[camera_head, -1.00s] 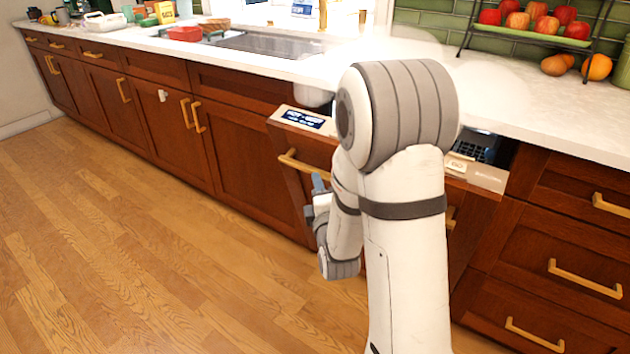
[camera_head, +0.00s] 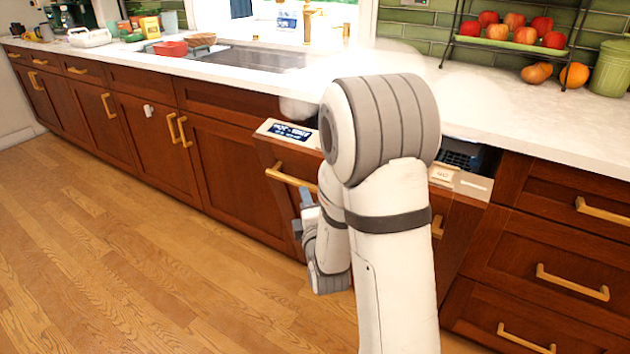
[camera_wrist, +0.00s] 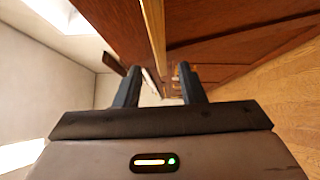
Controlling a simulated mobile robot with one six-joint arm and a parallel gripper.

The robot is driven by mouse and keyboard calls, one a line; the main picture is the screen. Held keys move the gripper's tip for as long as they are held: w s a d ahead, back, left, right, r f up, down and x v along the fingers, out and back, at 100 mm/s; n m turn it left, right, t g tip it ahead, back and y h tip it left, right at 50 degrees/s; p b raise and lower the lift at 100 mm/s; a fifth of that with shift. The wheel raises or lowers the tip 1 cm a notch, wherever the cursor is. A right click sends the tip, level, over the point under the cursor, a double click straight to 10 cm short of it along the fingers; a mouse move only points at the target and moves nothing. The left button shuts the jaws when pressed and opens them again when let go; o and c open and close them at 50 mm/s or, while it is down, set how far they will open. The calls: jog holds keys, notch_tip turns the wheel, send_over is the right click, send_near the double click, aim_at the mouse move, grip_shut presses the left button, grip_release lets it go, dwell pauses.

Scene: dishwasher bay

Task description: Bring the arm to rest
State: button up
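My arm stands bent in front of the counter in the head view, its forearm folded down and hiding part of the dishwasher. My gripper (camera_head: 306,205) hangs low on the left of the arm, close to the dishwasher door's handle side. In the wrist view my gripper (camera_wrist: 160,75) has its two dark fingers apart, with nothing seen between them. The dishwasher door (camera_head: 280,192) leans partly open, with a gold handle (camera_head: 290,176) and a display on its top edge. A dark rack shows in the gap right of my arm.
Wooden cabinets with gold handles line the counter (camera_head: 560,135) on both sides. A sink (camera_head: 250,58) and a red container (camera_head: 171,48) are at the left; a fruit rack (camera_head: 497,45) is at the right. The wooden floor (camera_head: 150,270) at the left is clear.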

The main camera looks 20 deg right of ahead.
jog(key=s+r+m+g+p, duration=0.5)
jog(key=r+m+g+p, duration=0.25)
jog(key=r+p, duration=0.55)
jog(key=s+r+m+g+p, duration=0.4)
jog(key=s+r, duration=0.4)
jog(key=s, duration=0.3)
jog(key=s+r+m+g+p, duration=0.4)
jog(key=s+r+m+p, duration=0.2)
jog(key=s+r+p, duration=0.2)
jog(key=s+a, duration=0.1)
jog(key=s, duration=0.1)
jog(key=shift+s+m+y+p, duration=0.3)
jog(key=shift+s+m, duration=0.05)
